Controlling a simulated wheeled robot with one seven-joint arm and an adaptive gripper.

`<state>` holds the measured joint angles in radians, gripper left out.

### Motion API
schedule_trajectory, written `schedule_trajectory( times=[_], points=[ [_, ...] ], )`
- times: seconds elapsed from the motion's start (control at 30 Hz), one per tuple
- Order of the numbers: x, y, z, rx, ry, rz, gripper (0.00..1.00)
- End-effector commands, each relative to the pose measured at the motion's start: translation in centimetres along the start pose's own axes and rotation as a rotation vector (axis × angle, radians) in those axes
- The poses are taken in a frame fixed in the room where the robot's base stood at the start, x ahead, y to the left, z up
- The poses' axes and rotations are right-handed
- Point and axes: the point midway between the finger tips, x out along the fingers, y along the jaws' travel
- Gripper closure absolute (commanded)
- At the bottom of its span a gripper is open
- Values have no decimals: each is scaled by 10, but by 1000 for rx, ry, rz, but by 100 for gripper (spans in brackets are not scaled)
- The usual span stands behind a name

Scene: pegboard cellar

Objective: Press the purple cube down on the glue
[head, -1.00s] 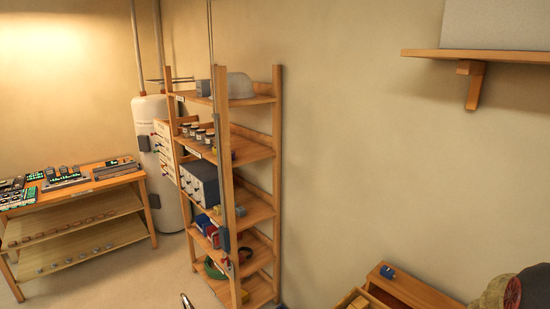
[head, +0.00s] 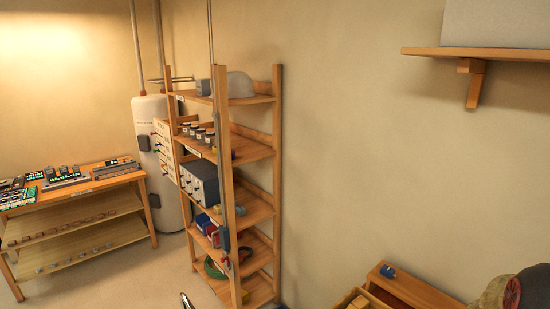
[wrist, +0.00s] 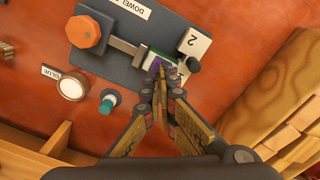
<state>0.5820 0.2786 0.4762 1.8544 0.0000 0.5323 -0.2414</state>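The purple cube (wrist: 154,67) shows only in part in the wrist view, beside a green strip on a dark grey fixture (wrist: 120,75). My fingertips (wrist: 164,76) hide the rest of it. My gripper's two fingers come together at their tips, right over or against the cube; I cannot tell whether they touch it. I see nothing held between the tips. A round pot (wrist: 72,88) with a pale rim stands beside a "GLUE" label (wrist: 64,76). Any glue under the cube is hidden.
The fixture carries an orange knob (wrist: 88,33), a metal bar and a white plate marked 2 (wrist: 193,44). A teal-capped piece (wrist: 108,101) stands near the pot. A wooden box (wrist: 280,90) is at right. In the head view, a shelf rack (head: 230,190) stands by the wall.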

Motion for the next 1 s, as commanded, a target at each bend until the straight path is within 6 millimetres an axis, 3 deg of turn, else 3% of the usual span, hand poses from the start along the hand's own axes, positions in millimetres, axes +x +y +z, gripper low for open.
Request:
schedule_trajectory(
  times=[1.0],
  points=[
    [12, 0, 0, 0, 0, 0, 100]
  ],
)
